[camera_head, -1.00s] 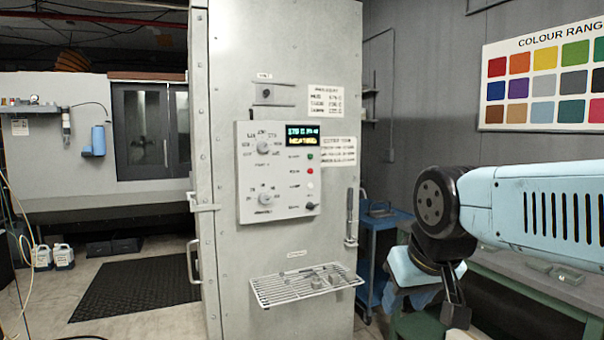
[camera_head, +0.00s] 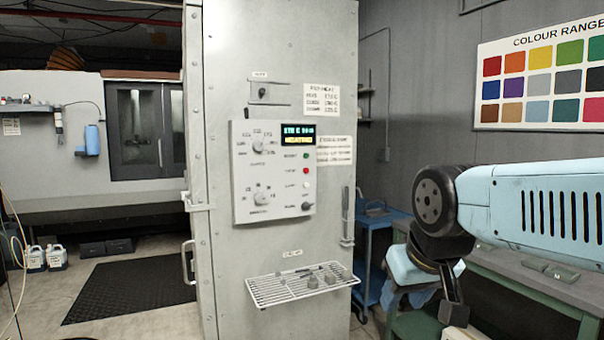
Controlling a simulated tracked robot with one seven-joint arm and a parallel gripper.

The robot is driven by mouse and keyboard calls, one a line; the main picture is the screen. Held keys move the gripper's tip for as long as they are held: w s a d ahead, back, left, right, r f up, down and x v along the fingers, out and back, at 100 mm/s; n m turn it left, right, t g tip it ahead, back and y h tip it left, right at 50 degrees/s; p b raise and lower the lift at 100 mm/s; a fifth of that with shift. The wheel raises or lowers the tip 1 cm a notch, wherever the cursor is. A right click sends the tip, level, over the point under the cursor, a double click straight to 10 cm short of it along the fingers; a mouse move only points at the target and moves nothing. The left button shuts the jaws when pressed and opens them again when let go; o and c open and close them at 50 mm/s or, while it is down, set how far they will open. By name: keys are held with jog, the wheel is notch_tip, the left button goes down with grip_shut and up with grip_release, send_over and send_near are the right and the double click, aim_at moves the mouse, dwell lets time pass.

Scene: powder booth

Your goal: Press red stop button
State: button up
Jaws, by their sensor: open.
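The control panel (camera_head: 273,171) is a light grey plate on the front of the tall grey cabinet. The red stop button (camera_head: 306,171) is a small round button on its right side, below a green button (camera_head: 306,155) and above a white one (camera_head: 306,184). My gripper (camera_head: 455,318) hangs at the lower right, pointing down, well to the right of and below the panel. It touches nothing that I can see.
A wire shelf (camera_head: 300,284) with small parts juts from the cabinet below the panel. A vertical handle (camera_head: 347,216) is right of the panel. A blue cart (camera_head: 373,235) stands behind, and a workbench (camera_head: 545,272) is at the right.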

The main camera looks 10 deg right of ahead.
grip_shut()
dwell(1.5)
